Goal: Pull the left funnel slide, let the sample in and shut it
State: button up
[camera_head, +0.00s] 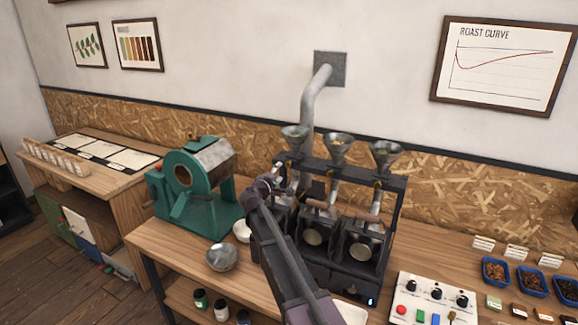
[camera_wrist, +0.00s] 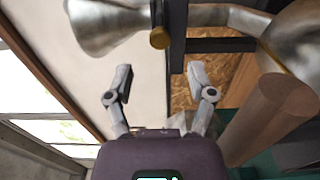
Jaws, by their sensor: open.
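The left funnel (camera_head: 295,135) is a metal cone at the top left of the black sample roaster (camera_head: 345,180). Its inside is hard to make out at this size. In the wrist view, a metal funnel (camera_wrist: 100,22) lies at the upper left, with a round brass knob (camera_wrist: 160,38) beside it, probably the slide's end. My gripper (camera_head: 270,178) is at the roaster's left side, below the left funnel. In the wrist view my gripper (camera_wrist: 160,82) is open and empty, its fingers on either side of the knob's line and apart from it.
The middle funnel (camera_head: 338,147) and right funnel (camera_head: 385,154) stand close by. A wooden handle (camera_wrist: 268,118) is near my right finger. A green drum roaster (camera_head: 198,185) and a bowl (camera_head: 222,257) are left; a control panel (camera_head: 433,300) is right.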

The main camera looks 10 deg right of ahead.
aim_at(287, 165)
jog(key=shift+x, duration=3.5)
